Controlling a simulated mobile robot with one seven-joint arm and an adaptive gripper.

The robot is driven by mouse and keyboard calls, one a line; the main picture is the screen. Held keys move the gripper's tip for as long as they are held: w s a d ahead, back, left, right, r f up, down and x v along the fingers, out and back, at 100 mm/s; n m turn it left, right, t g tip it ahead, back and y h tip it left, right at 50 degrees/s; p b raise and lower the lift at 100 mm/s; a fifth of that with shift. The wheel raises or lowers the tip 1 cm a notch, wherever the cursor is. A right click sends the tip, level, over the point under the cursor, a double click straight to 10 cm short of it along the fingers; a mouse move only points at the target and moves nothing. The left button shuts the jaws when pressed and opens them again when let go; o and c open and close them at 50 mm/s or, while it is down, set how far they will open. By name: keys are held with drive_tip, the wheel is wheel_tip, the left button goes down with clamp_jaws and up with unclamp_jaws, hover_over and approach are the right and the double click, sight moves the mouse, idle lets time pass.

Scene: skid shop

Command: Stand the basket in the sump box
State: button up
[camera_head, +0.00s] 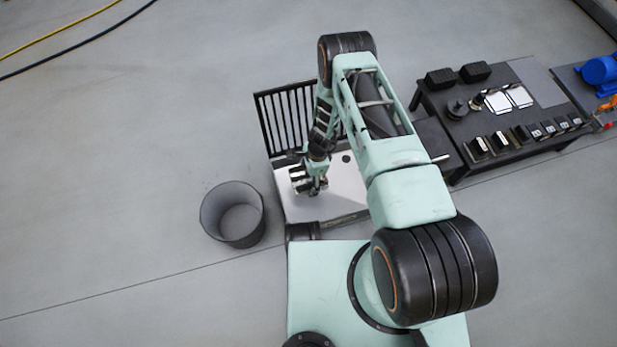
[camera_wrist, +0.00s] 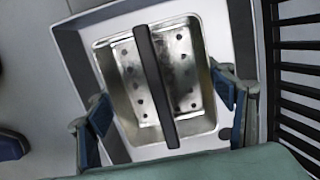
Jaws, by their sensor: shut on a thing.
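The basket (camera_wrist: 185,75) is a shiny metal pan with a perforated bottom and a dark bar handle across its middle, seen from above in the wrist view. My gripper (camera_wrist: 160,92) has one finger at each of its outer sides and is shut on it. In the head view, my gripper (camera_head: 312,186) and the basket (camera_head: 298,180) are small and partly hidden by my arm. I take the pale, walled tray (camera_wrist: 75,48) around the basket for the sump box; it also shows in the head view (camera_head: 345,192). I cannot tell whether the basket touches its floor.
A black slatted rack (camera_head: 285,115) stands along the tray's far side. A dark round bin (camera_head: 232,214) is on the floor to the left. A black bench (camera_head: 500,125) with several small parts is at the right.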

sight(309, 181)
wheel_tip(309, 181, down, 7)
drive_tip(key=b, duration=0.4)
drive_tip(key=shift+f, duration=1.25)
drive_tip(key=shift+f, duration=0.8)
idle(0.6)
drive_tip(key=o, duration=2.1)
drive_tip(key=shift+a, duration=0.1)
drive_tip(key=shift+o, duration=0.7)
drive_tip(key=shift+r, duration=0.15)
drive_tip(key=shift+r+p, duration=2.85)
drive_tip(key=shift+r, duration=1.05)
